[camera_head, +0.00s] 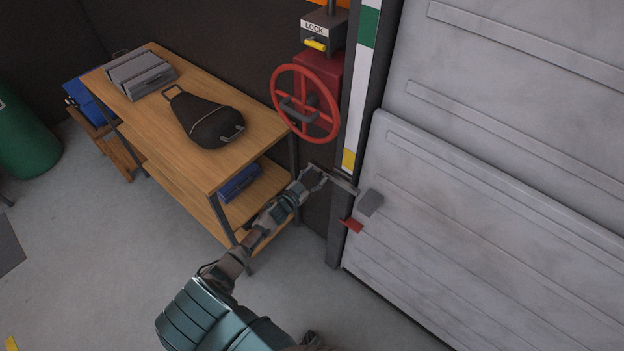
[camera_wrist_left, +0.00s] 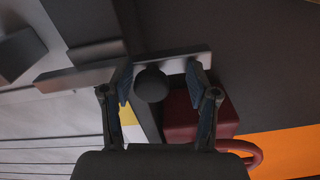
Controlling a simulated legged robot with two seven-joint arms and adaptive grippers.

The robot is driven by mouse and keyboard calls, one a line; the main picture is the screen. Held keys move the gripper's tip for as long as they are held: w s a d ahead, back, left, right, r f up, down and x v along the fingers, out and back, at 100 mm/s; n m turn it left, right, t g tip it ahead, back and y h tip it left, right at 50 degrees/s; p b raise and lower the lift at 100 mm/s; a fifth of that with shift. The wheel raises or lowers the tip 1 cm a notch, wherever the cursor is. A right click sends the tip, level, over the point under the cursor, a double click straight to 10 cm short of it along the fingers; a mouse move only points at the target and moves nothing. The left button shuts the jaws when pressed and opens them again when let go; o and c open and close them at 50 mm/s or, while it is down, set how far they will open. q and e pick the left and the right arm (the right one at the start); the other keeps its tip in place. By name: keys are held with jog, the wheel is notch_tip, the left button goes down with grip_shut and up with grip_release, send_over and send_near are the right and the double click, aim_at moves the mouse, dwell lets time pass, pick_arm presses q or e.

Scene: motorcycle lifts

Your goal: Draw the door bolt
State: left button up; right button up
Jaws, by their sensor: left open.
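The door bolt is a grey metal bar (camera_head: 343,186) on the post at the left edge of the pale panelled door (camera_head: 480,210). In the left wrist view the bar (camera_wrist_left: 80,75) runs across the picture, with a dark round knob (camera_wrist_left: 152,86) in front of it. My left gripper (camera_head: 317,178) is at the bar's left end. In the wrist view its open fingers (camera_wrist_left: 160,80) stand either side of the knob; I cannot tell whether they touch it. A grey block (camera_head: 370,202) is on the door near the bar's right end. My right gripper is not clearly visible.
A red handwheel (camera_head: 305,103) and a LOCK box (camera_head: 323,30) with a yellow handle are above the bolt. A red tab (camera_head: 351,225) sticks out below it. A wooden shelf unit (camera_head: 190,160) with a black bag (camera_head: 205,120) stands left of my arm.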

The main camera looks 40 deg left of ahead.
pick_arm(q)
jog(key=s+a, duration=0.1)
jog(key=s, duration=1)
jog(key=shift+s+f, duration=0.15)
jog(key=shift+s, duration=0.25)
jog(key=shift+f, duration=0.1)
